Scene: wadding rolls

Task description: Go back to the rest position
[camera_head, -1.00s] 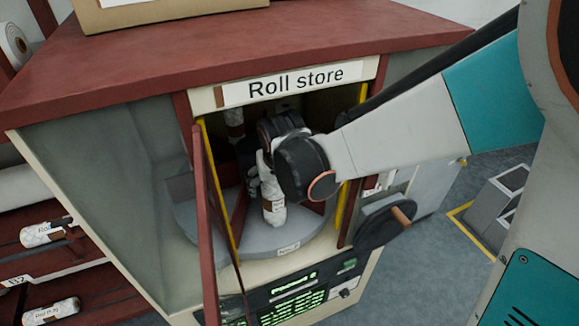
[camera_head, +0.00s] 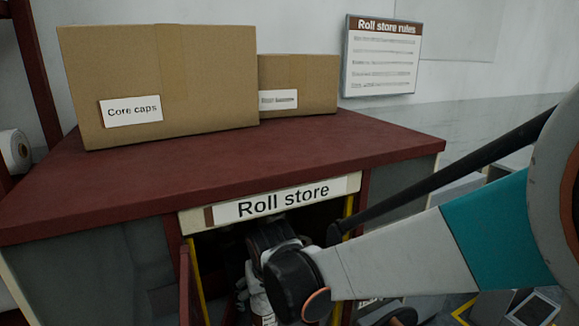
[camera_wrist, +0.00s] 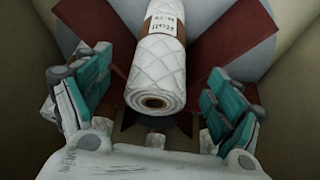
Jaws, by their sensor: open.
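My gripper (camera_wrist: 152,105) is open in the wrist view, with teal-padded fingers spread to the left and right. I see a gap on both sides of the roll. In the head view my wrist reaches into the opening of the Roll store cabinet (camera_head: 390,150). The roll (camera_head: 262,305) shows only partly there, below my wrist, and the fingers are mostly hidden.
Dark red dividers (camera_wrist: 95,35) flank the roll inside the store. The cabinet's yellow-edged opening and open door (camera_head: 185,285) stand close around my arm. Two cardboard boxes (camera_head: 205,75) (camera_head: 320,75) sit on the cabinet top. A rules sign (camera_head: 382,55) hangs on the wall behind.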

